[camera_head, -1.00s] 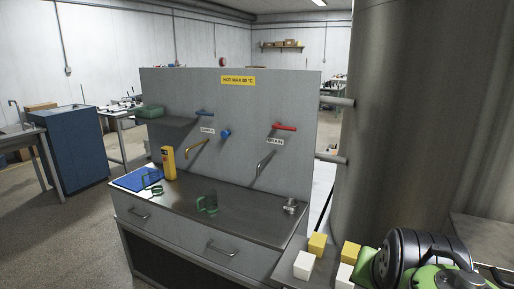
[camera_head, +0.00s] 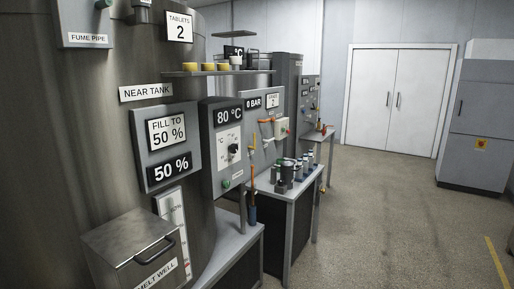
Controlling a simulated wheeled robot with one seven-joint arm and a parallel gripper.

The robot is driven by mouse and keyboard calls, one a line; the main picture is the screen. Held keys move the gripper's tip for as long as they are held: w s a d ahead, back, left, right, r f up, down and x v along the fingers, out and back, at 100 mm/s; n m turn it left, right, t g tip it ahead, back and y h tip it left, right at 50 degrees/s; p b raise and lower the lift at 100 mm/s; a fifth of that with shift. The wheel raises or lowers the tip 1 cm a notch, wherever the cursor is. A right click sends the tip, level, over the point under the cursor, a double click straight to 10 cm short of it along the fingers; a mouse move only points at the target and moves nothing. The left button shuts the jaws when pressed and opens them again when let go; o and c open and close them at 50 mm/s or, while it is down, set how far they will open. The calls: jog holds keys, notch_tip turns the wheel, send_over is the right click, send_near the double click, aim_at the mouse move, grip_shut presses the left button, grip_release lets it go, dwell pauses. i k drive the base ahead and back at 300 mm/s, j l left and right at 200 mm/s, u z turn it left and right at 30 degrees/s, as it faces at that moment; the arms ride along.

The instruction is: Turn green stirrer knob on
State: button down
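A small label beside this knob is too small to read. I cannot tell from the labels which one is the stirrer knob, nor whether either is on. My gripper is not in view.
A tank (camera_head: 70,110) with a 50 % display (camera_head: 170,172) and a melt well box (camera_head: 130,245) fill the left. A bench (camera_head: 290,192) with several small containers stands beyond. Open floor (camera_head: 390,220) lies right, towards white double doors (camera_head: 395,95).

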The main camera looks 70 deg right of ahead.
aim_at(226, 184)
jog(key=z, duration=2.05)
